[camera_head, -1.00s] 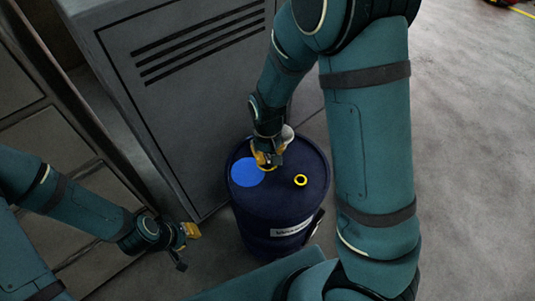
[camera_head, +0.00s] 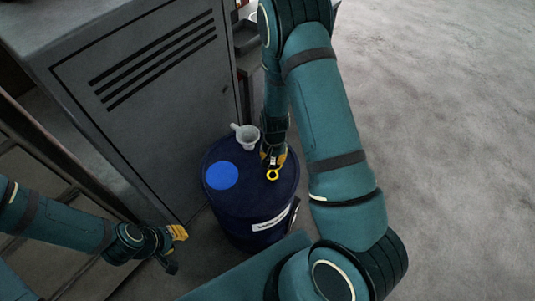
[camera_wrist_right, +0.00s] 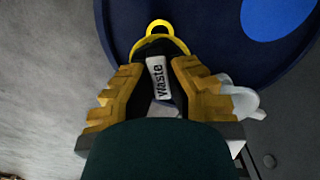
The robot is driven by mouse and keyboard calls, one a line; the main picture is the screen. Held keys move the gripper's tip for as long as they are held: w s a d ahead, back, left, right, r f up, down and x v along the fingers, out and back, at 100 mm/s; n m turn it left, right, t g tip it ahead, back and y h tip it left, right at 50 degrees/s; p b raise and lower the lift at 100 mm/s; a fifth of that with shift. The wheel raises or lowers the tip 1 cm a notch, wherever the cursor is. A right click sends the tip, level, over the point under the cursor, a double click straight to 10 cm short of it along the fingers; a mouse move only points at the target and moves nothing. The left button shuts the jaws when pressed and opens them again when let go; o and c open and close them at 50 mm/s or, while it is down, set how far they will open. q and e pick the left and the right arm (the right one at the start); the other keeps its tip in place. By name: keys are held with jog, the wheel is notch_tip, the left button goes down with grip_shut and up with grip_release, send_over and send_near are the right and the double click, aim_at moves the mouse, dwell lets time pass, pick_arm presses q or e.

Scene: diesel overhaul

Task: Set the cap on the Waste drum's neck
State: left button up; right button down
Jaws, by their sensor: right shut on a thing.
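The Waste drum (camera_head: 245,215) is a dark blue barrel with a white label; its lid also shows in the right wrist view (camera_wrist_right: 210,45). My right gripper (camera_head: 272,160) is over the lid's right side, pointing down. In the right wrist view its yellow fingers (camera_wrist_right: 160,65) are shut on a dark cap (camera_wrist_right: 160,47) with a pale tag reading "Waste". The yellow ring of the neck (camera_head: 272,175) is at the fingertips, partly hidden by the cap (camera_wrist_right: 157,24). I cannot tell whether cap and neck touch. My left gripper (camera_head: 176,250) is open and empty, left of the drum.
A grey-white funnel (camera_head: 247,137) stands at the lid's back edge, close to my right gripper. A flat blue disc (camera_head: 221,176) is on the lid's left. A grey vented cabinet (camera_head: 150,120) stands behind the drum. The floor on the right (camera_head: 440,120) is clear.

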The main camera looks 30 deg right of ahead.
jog(key=shift+f+b, duration=2.55)
jog(key=shift+f, duration=0.85)
jog(key=shift+f+b, duration=0.35)
jog(key=shift+f, duration=0.1)
jog(key=c, duration=1)
grip_release()
jog(key=shift+r, duration=0.1)
notch_tip(320, 180, up, 12)
jog(key=shift+f, duration=0.1)
